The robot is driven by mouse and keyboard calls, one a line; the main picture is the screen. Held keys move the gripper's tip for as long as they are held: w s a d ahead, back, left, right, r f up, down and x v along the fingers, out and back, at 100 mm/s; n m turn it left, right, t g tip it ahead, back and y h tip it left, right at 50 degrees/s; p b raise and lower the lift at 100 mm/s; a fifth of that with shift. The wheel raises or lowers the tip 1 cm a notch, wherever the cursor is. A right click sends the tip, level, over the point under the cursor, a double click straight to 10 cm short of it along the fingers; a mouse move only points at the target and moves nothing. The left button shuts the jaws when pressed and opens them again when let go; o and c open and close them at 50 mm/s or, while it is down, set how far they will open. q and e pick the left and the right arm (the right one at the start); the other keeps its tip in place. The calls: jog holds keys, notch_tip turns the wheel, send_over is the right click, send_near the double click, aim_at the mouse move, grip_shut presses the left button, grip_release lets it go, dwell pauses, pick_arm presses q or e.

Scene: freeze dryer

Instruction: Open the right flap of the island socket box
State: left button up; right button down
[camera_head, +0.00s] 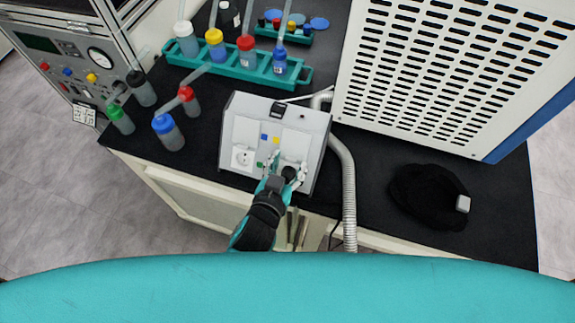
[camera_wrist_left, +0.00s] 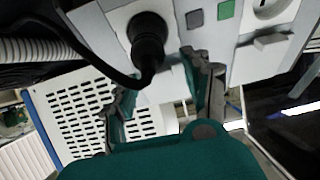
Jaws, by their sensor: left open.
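The island socket box (camera_head: 275,112) is a pale grey box with a sloped front on the dark bench. It has a white socket (camera_head: 242,157) at left and small coloured squares in the middle. A black plug (camera_wrist_left: 147,35) with a cable is in its other socket, on the right side in the head view. A pale plate (camera_wrist_left: 168,85), perhaps the right flap, shows below the plug in the wrist view; its angle is unclear. My left gripper (camera_head: 285,168) is open at the box's lower right front. Its fingers (camera_wrist_left: 160,85) stand on either side of the pale plate.
A ribbed grey hose (camera_head: 347,185) runs along the box's right side. A perforated white machine (camera_head: 440,70) stands behind at right. A teal bottle rack (camera_head: 240,66) and loose bottles are at left. A black cloth-like item (camera_head: 425,195) lies at right.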

pick_arm(q)
grip_shut()
jog(key=shift+w, duration=0.1)
dwell(0.4)
